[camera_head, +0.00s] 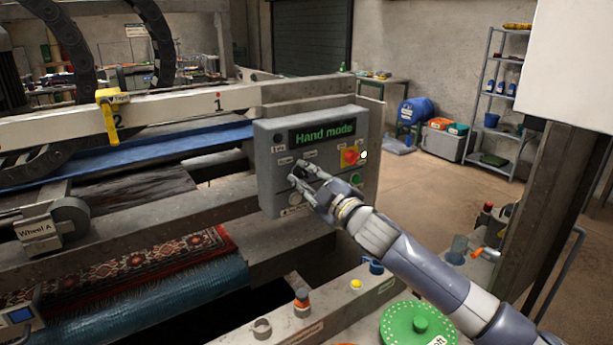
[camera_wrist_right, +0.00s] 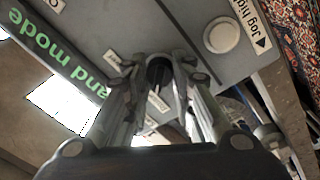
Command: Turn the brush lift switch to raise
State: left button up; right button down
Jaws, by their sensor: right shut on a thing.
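The grey control box (camera_head: 264,150) stands on the machine frame, with a display reading "Hand mode" (camera_head: 324,134). My right gripper (camera_head: 299,171) reaches its front from the lower right. In the right wrist view, my right gripper (camera_wrist_right: 158,75) has its fingers closed around a dark round switch knob (camera_wrist_right: 158,68) on the panel. The fingers hide most of the knob, and its pointer direction cannot be told. The small label that would name it is not readable. My left gripper is not in view.
A red-and-yellow stop button (camera_head: 350,156) and a green button (camera_head: 356,179) sit right of my gripper. A white button (camera_wrist_right: 221,37) with a jog label is close to the fingers. A patterned rug (camera_head: 130,265) lies on the machine. A green disc (camera_head: 400,325) is in front.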

dwell(0.3)
jog(key=c, duration=1.3)
grip_release()
jog(key=shift+s, duration=0.1)
jog(key=v, duration=1.2)
